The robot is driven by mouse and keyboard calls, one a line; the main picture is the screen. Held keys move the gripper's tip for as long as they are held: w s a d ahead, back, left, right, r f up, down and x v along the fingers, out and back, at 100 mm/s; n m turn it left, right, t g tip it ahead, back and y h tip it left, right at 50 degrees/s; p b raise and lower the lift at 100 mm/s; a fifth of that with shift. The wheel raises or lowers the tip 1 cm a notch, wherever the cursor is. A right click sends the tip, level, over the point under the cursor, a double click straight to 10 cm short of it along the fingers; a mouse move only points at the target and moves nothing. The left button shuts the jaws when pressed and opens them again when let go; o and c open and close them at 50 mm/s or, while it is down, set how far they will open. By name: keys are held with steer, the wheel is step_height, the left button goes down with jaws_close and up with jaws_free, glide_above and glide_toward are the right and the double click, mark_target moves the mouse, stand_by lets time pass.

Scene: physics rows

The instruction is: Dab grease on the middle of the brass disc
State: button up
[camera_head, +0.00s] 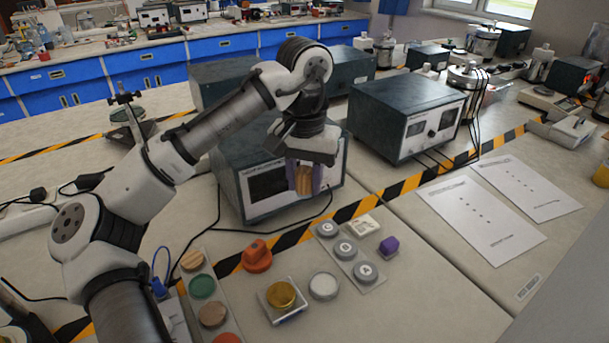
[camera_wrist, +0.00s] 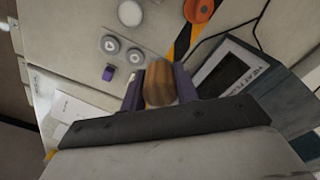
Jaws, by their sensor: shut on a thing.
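My gripper (camera_head: 304,180) has purple fingers and is shut on a brown wooden-looking piece (camera_head: 304,179), held above the bench in front of a dark instrument box. In the wrist view the same brown piece (camera_wrist: 160,84) sits between the fingers; its lower end cannot be made out. The brass disc (camera_head: 281,294) is a gold round thing on a small pale square base at the front of the bench, well below and apart from my gripper. A white round dish (camera_head: 323,286) stands just right of it. I cannot tell which thing holds grease.
An orange knobbed piece (camera_head: 257,256) stands behind the brass disc. A grey strip with several coloured discs (camera_head: 202,286) is at left. Grey round pieces on a plate (camera_head: 346,249) and a purple block (camera_head: 389,246) lie to the right. The instrument box (camera_head: 240,190) stands close behind my gripper.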

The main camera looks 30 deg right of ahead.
steer(key=m+p, duration=0.1)
steer(key=m, duration=0.1)
steer(key=m+p, duration=0.4)
steer(key=shift+r, duration=0.3)
steer(key=shift+f+m+p, duration=0.2)
steer(key=shift+m+p, duration=0.45)
steer(key=shift+m, duration=0.55)
steer(key=shift+f, duration=0.1)
steer(key=shift+s, duration=0.15)
